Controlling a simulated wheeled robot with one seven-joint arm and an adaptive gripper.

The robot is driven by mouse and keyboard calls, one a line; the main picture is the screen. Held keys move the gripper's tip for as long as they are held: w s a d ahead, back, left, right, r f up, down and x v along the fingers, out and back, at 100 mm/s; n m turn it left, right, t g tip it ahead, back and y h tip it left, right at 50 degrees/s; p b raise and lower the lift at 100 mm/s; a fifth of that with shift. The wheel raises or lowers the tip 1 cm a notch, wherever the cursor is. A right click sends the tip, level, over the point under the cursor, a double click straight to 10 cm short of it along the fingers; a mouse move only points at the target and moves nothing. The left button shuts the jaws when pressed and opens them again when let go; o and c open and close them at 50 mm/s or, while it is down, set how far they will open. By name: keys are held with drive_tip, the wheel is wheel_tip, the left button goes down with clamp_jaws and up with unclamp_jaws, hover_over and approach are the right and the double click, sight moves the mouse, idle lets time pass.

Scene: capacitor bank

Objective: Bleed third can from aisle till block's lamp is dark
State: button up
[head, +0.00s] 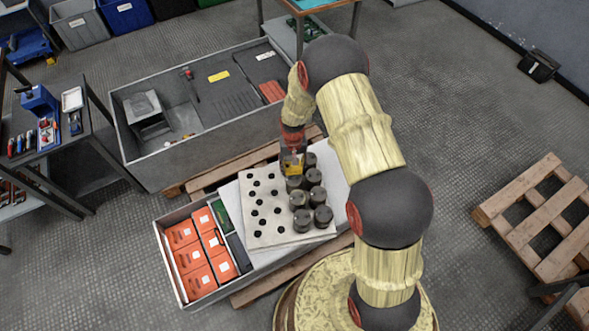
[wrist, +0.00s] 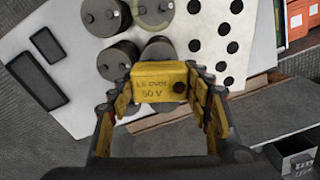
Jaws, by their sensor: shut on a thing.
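My gripper (head: 292,163) is shut on a yellow block (wrist: 158,84), which also shows in the head view (head: 291,168). The block's face reads "Lit over 50 V", the first word partly unclear. Its round lamp (wrist: 180,87) looks dark brownish red, with no clear glow. Dark grey cans stand in two rows (head: 302,220) on a pale board. In the wrist view one can (wrist: 158,47) is just beyond the block and partly hidden by it. Another can (wrist: 117,61) stands to its left. I cannot tell whether the block touches a can.
A pale panel with black round spots (head: 263,193) lies left of the cans. An open bin with orange boxes (head: 190,259) is further left. Behind is a long grey open-topped cabinet (head: 150,172). A tool cart (head: 75,145) is at left, a wooden pallet (head: 540,215) at right.

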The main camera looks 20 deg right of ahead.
sight(293, 172)
drive_tip(key=shift+f+b, duration=1.3)
drive_tip(key=shift+f, duration=0.8)
drive_tip(key=shift+f+b, duration=0.3)
drive_tip(key=shift+f, duration=0.45)
idle(0.6)
drive_tip(key=o, duration=1.4)
drive_tip(key=shift+c, duration=0.2)
drive_tip(key=shift+o, duration=0.6)
drive_tip(key=shift+r, duration=0.1)
wheel_tip(293, 172, up, 12)
drive_tip(key=shift+f, duration=0.1)
